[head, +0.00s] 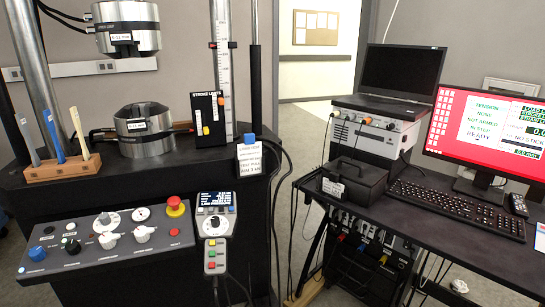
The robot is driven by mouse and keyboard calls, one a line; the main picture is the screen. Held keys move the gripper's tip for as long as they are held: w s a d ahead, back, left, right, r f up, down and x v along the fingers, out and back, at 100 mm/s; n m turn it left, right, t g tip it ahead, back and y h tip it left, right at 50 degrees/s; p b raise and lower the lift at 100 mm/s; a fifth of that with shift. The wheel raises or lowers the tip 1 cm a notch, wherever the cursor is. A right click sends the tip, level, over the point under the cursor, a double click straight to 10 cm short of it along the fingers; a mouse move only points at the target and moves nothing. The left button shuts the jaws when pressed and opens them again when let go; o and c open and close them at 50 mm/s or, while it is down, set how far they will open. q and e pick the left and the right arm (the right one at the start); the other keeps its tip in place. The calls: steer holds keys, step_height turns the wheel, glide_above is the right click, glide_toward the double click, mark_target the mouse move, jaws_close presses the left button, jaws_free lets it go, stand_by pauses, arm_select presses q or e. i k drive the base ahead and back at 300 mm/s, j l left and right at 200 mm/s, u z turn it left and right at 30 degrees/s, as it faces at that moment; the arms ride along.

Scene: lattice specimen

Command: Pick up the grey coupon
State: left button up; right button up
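The grey coupon (29,142) is a flat strip standing in a wooden rack (62,172) at the left, on the dark bed of the testing machine. It is the leftmost strip and leans slightly to the left. A blue coupon (54,137) stands in the middle of the rack and a cream coupon (80,135) at its right end. The lower ends of the strips are hidden in the rack. Neither of my grippers shows in the head view.
The machine's lower grip (144,130) stands right of the rack, below the upper grip (126,27). A metal column (38,60) rises behind the rack. A control panel (105,240) lies in front. A desk (480,245) with a monitor (488,135) stands at right.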

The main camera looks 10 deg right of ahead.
mark_target(19, 117)
steer(key=i, duration=0.1)
steer(key=i+l+u, duration=0.1)
steer(key=u, duration=0.35)
steer(key=l+u, duration=0.1)
steer(key=u, duration=0.3)
steer(key=i+l+u, duration=0.1)
steer(key=u, duration=0.35)
steer(key=l+u, duration=0.25)
steer(key=l, duration=0.2)
steer(key=l+u, duration=0.25)
steer(key=l, duration=0.2)
steer(key=l+u, duration=0.15)
steer(key=l, duration=1.1)
